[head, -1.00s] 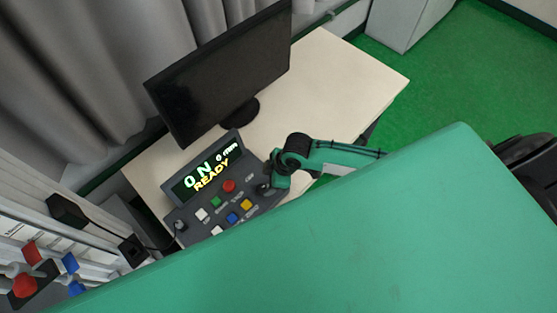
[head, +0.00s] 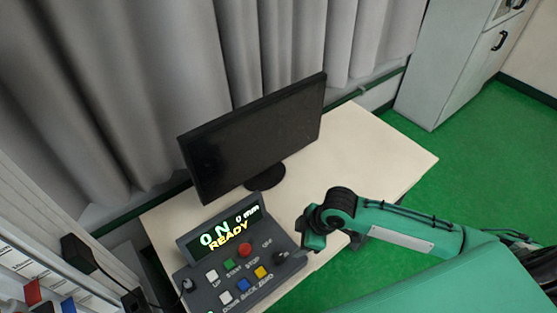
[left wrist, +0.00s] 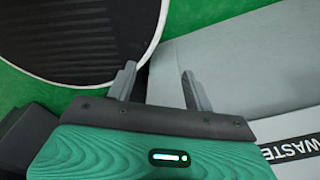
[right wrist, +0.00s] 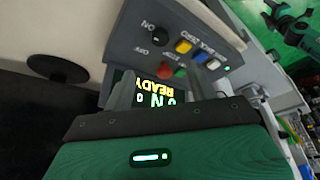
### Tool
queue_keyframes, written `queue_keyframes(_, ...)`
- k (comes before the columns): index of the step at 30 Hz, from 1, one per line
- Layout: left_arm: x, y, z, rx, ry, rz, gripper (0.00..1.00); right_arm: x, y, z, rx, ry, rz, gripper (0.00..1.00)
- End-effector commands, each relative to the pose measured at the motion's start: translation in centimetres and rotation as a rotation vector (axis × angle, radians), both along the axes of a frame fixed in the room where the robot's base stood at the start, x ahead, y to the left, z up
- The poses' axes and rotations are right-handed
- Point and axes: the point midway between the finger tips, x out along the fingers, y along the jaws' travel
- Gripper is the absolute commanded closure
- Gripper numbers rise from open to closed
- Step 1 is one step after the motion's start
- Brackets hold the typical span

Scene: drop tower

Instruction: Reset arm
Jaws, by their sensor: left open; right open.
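The grey control box (head: 232,262) stands on the table in the head view, its display (head: 229,234) lit with "ON 0 mm READY". It has several coloured buttons, including a red one (head: 246,250), and a black knob (head: 281,257). My right gripper (head: 312,240) is beside the box's right edge; its fingers are hard to make out there. In the right wrist view my right gripper (right wrist: 158,95) is open and empty, with the box's display and buttons (right wrist: 183,46) beyond its fingers. My left gripper (left wrist: 157,82) is open and empty in the left wrist view.
A black monitor (head: 255,140) stands behind the box on the cream table (head: 385,155). The table's right part is clear. A grey bin (left wrist: 240,65) marked "WASTE" and a dark round white-rimmed object (left wrist: 80,35) are near my left gripper. A grey cabinet (head: 445,60) stands far right.

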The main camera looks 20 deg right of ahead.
Motion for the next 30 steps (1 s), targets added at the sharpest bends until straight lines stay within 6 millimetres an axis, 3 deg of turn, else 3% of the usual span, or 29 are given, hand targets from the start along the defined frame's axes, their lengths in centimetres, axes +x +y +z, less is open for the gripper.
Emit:
queue_keyframes(8,0.0,0.0,0.0,0.0,0.0,0.0,0.48,-0.5,1.0,0.1,0.015,-0.006,-0.011,0.42)
queue_keyframes(13,0.0,0.0,0.0,0.0,0.0,0.0,0.48,-2.2,3.7,1.0,0.061,-0.029,-0.094,0.42)
queue_keyframes(17,0.0,0.0,0.0,0.0,0.0,0.0,0.48,-3.7,4.4,1.9,0.084,-0.044,-0.226,0.42)
queue_keyframes(20,0.0,0.0,0.0,0.0,0.0,0.0,0.48,-4.9,3.9,2.5,0.088,-0.044,-0.354,0.42)
queue_keyframes(30,0.0,0.0,0.0,0.0,0.0,0.0,0.48,-9.6,-1.4,2.7,0.006,0.005,-0.749,0.42)
